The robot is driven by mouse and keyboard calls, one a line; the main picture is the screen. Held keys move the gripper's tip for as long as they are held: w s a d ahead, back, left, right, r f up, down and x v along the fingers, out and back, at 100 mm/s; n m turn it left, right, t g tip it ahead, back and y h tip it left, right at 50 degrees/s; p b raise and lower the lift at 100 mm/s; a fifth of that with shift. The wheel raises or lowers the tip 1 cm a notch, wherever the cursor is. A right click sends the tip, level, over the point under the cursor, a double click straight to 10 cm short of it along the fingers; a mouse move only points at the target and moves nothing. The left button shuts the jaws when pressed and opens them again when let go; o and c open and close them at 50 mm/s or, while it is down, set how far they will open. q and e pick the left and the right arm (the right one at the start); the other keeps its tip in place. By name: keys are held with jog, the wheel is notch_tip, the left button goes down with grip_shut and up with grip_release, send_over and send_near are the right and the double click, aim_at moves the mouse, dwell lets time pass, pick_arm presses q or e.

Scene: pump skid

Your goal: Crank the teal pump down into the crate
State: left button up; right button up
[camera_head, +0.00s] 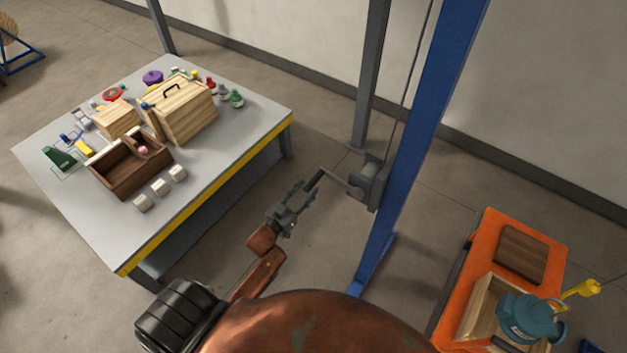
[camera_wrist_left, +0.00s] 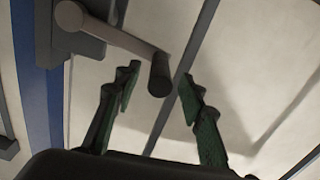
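The teal pump (camera_head: 527,318) shows at the lower right in the head view, over or partly inside the wooden crate (camera_head: 473,306); I cannot tell whether it touches the bottom. The winch crank (camera_head: 342,184) sticks out left from the winch (camera_head: 370,182) on the blue post. My left gripper (camera_head: 300,194) is at the crank's dark handle. In the left wrist view the left gripper (camera_wrist_left: 160,85) is open, with the crank handle (camera_wrist_left: 160,74) between or just beyond its fingertips, with gaps on both sides. My right gripper is not in view.
The blue post (camera_head: 415,140) stands right beside the winch. An orange cart (camera_head: 488,238) carries the crate and a brown wooden block (camera_head: 521,253). A yellow hook (camera_head: 583,289) is beside the pump. A grey table (camera_head: 220,185) with boxes and small items stands left.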

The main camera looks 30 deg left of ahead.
aim_at(313, 182)
pick_arm(q)
jog(key=w, duration=0.4)
jog(key=shift+w+d+p, duration=0.15)
jog(key=shift+w+p, duration=0.15)
jog(key=shift+w, duration=0.1)
grip_shut()
dwell(0.4)
